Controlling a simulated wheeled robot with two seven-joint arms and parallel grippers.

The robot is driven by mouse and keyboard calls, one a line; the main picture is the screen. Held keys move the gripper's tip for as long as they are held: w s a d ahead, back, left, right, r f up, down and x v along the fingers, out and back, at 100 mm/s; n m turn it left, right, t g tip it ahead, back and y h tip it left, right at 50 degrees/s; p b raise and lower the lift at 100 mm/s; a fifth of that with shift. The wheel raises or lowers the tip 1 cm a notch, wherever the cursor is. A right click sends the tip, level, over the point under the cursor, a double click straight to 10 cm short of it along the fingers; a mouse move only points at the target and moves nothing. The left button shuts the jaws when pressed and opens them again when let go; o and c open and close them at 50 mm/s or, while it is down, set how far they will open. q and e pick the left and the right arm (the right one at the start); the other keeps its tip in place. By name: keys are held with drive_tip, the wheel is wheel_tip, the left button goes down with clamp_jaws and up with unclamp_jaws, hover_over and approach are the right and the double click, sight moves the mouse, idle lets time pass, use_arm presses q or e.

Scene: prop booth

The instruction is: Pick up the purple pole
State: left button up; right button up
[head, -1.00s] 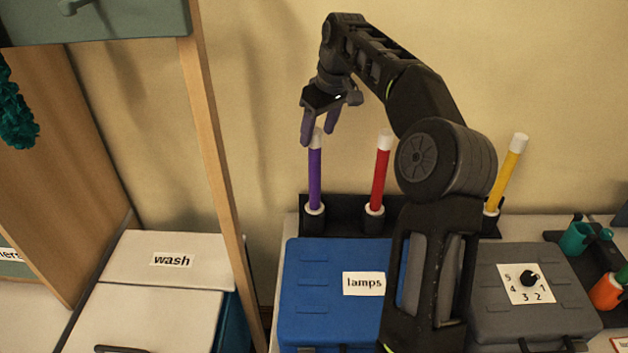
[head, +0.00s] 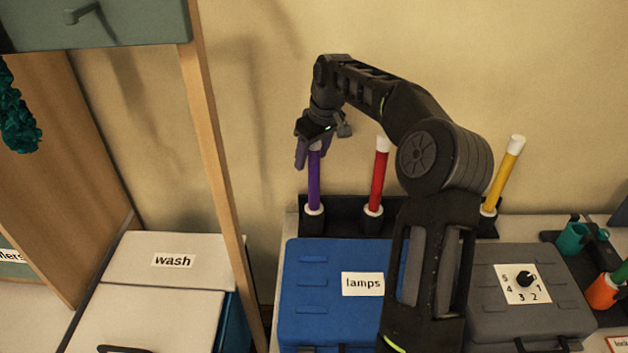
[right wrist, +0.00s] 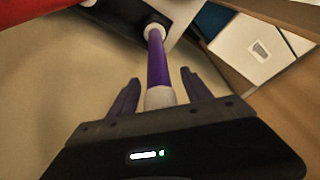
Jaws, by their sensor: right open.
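The purple pole (head: 314,182) stands upright in a white-collared socket of the black holder (head: 342,221) at the back of the table. Its white top is partly covered by my right gripper (head: 313,157) in the head view. In the right wrist view, the purple pole (right wrist: 158,66) runs between the two purple fingers of my right gripper (right wrist: 158,93). The fingers are open, with a visible gap on each side of the pole's white end. My left gripper is in neither view.
A red pole (head: 379,177) and a leaning yellow pole (head: 503,177) stand in the same holder. A blue case (head: 310,292) labelled lamps and a grey case (head: 500,313) with a dial lie in front. A wooden post (head: 213,165) rises to the left.

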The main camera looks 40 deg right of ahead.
idle(0.6)
clamp_jaws()
idle(0.4)
idle(0.9)
